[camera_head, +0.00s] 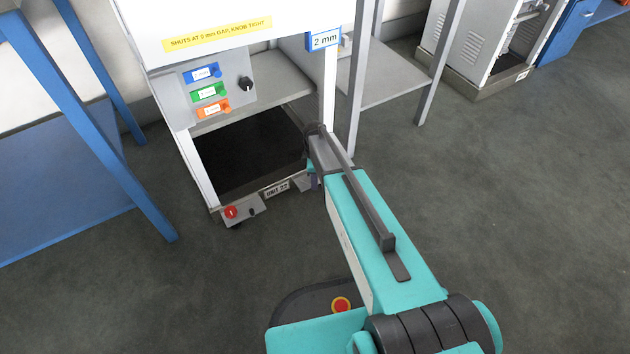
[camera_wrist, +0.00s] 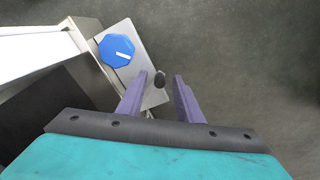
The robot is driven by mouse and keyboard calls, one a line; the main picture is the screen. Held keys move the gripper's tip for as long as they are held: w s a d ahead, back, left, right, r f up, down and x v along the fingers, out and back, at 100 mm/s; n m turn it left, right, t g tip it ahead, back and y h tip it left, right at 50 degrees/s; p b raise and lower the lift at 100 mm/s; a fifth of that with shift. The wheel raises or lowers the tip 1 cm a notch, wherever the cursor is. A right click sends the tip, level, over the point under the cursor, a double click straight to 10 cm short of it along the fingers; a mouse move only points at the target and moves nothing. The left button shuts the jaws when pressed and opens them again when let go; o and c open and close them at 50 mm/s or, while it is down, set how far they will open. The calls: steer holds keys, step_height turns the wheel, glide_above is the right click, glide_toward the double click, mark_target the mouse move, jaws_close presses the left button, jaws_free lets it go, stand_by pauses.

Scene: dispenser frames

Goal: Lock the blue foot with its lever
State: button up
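The blue foot's knob (camera_wrist: 117,52), an octagon with a white mark, sits on a grey plate (camera_wrist: 152,60) at the cabinet's corner in the wrist view. Its small black lever (camera_wrist: 159,80) stands beside the knob on the same plate. My gripper (camera_wrist: 160,77) is open, with its two purple fingers apart on either side of the lever. Gaps show between the lever and both fingers; I cannot tell how far the tips are above it. In the head view my arm hides the blue foot, and only a bit of purple finger shows at the cabinet's front right corner.
The cabinet (camera_head: 204,175) carries a "UNIT 22" label (camera_head: 277,189) and a red foot knob (camera_head: 231,212) at its front left. A blue-framed table (camera_head: 70,215) stands left, and a grey shelf frame (camera_head: 390,80) right. The floor at right is clear.

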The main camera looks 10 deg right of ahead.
steer(key=shift+f, duration=0.1)
jaws_close()
steer(key=shift+s+a+p, duration=0.1)
steer(key=shift+p, duration=0.35)
steer(key=shift+s+a+m+p, duration=0.25)
steer(key=shift+a+m+p, duration=0.6)
steer(key=shift+m+p, duration=1.1)
steer(key=shift+s+a+m+p, duration=0.25)
steer(key=shift+a+m+p, duration=0.6)
steer(key=shift+m+p, duration=1.05)
steer(key=shift+s+a+m+p, duration=0.25)
steer(key=shift+a+m+p, duration=0.6)
steer(key=shift+m+p, duration=1.1)
steer(key=shift+m+b, duration=0.3)
steer(key=shift+b, duration=0.05)
jaws_free()
